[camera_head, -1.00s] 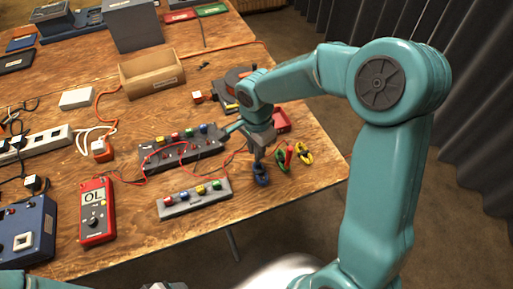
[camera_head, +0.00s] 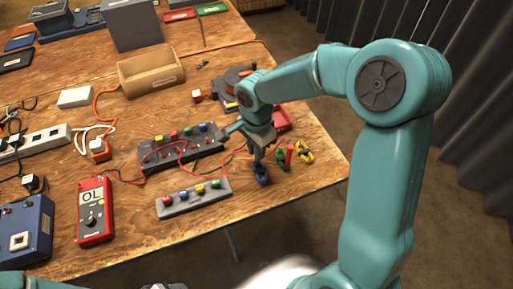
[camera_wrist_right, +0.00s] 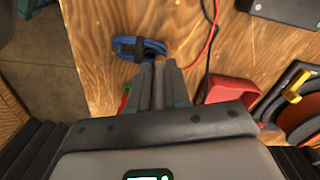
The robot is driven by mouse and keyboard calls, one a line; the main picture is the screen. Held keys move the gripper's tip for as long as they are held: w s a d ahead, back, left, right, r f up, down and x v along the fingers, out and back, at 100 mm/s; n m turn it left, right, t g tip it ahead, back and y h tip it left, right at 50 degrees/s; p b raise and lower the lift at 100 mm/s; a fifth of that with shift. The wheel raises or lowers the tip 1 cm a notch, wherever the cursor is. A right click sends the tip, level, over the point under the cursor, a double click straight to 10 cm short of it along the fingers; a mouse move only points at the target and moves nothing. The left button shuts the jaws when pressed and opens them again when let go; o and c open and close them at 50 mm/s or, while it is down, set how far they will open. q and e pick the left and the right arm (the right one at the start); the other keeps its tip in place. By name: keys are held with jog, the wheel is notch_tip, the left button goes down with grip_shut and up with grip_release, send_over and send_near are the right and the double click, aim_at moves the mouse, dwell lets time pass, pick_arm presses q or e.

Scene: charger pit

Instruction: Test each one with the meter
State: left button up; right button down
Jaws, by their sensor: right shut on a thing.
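The red meter (camera_head: 95,210) lies at the left of the head view, reading OL. Thin red leads run to a dark block (camera_head: 182,152) with coloured sockets. A blue cable coil (camera_head: 261,176) rests near the table's front edge; in the wrist view it (camera_wrist_right: 125,47) has a black band. My right gripper (camera_head: 259,158) points down at it, its fingers (camera_wrist_right: 158,66) shut on the coil's near edge; the exact contact is partly hidden. Green (camera_head: 281,162), red (camera_head: 289,152) and yellow (camera_head: 305,152) coils lie to its right. My left gripper is out of view.
A grey strip (camera_head: 194,198) with coloured pieces lies in front of the dark block. A blue box (camera_head: 25,228) and a white power strip (camera_head: 35,141) are at left. Bare wood lies between meter and grey strip.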

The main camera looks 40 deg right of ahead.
jog(key=shift+f+b, duration=0.5)
jog(key=shift+b, duration=0.15)
dwell(1.1)
jog(key=c, duration=0.7)
grip_release()
jog(key=shift+r, duration=0.1)
jog(key=shift+r+p, duration=2.65)
jog(key=shift+r, duration=1.1)
jog(key=shift+s+a+f, duration=0.1)
